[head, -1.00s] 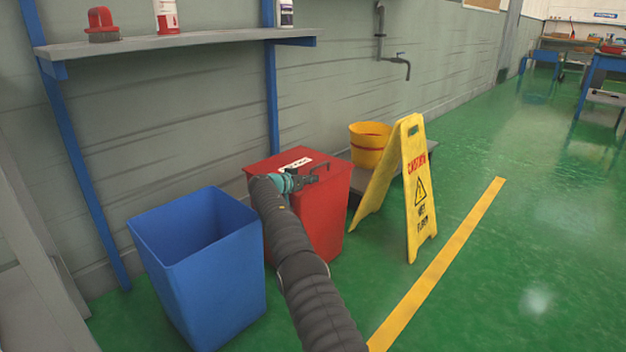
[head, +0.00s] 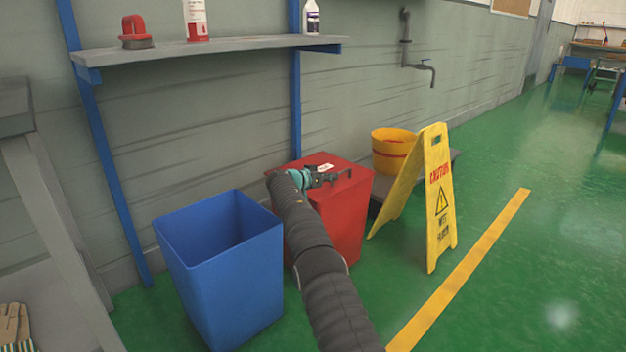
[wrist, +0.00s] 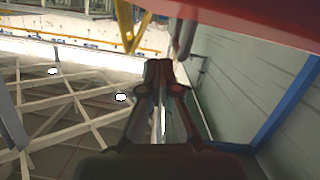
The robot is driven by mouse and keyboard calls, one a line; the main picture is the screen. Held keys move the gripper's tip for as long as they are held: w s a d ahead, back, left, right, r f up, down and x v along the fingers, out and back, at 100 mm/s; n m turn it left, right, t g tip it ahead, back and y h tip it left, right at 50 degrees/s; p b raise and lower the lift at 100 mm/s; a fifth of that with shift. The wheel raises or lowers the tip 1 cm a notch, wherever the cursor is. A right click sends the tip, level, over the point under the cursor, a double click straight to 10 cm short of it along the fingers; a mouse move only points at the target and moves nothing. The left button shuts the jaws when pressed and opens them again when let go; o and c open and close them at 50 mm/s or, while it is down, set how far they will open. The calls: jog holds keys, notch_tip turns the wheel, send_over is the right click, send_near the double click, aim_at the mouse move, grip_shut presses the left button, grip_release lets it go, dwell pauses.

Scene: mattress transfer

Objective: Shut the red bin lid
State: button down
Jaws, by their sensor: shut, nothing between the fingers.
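The red bin (head: 333,222) stands against the wall, right of a blue bin. Its red lid (head: 318,160) lies flat across the top in the head view, with a small white label on it. My gripper (head: 338,177) is shut and empty, low over the lid's front part; I cannot tell whether it touches. In the wrist view my closed fingers (wrist: 165,75) sit mid-picture, and a red surface (wrist: 270,18), seemingly the lid, fills the top right edge. A thin dark hooked part shows by the fingertips in the head view; whether it is a lid handle is unclear.
The open blue bin (head: 225,280) stands close on the left. A yellow caution sign (head: 440,205) and a yellow bucket (head: 393,150) stand right of the red bin. A wall shelf (head: 200,50) hangs above. Green floor (head: 545,260) is clear on the right.

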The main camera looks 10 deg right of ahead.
jog(key=shift+s+a+r+b, duration=0.1)
jog(key=shift+s+a+b, duration=0.3)
jog(key=shift+a+b, duration=0.15)
jog(key=v, duration=0.6)
jog(key=shift+s+a+r, duration=0.2)
jog(key=shift+s+r, duration=0.05)
jog(key=shift+s, duration=0.05)
jog(key=shift+s+a+r, duration=0.3)
jog(key=shift+s, duration=0.05)
jog(key=s+d+r+n+g+y+p, duration=0.1)
jog(key=s+d+r+n+y+p, duration=0.1)
jog(key=s+r, duration=0.55)
jog(key=s+d+r+n+g+y+p, duration=0.15)
jog(key=s+r, duration=0.35)
jog(key=s, duration=0.6)
jog(key=s+d+r+n+g+y+p, duration=0.1)
jog(key=s+d+r+y+p, duration=0.15)
jog(key=s+r, duration=0.5)
jog(key=s+a+f+n+y+p, duration=0.1)
jog(key=s+f+y, duration=0.1)
jog(key=s, duration=0.9)
jog(key=s+a+f+n+y+p, duration=0.1)
jog(key=s+a+f+n+y, duration=0.1)
jog(key=s, duration=1)
jog(key=s+a+f+n+t+y+p, duration=0.1)
jog(key=s+a+f+y+p, duration=0.1)
jog(key=s, duration=1)
jog(key=shift+s+y, duration=0.2)
jog(key=shift+y, duration=0.2)
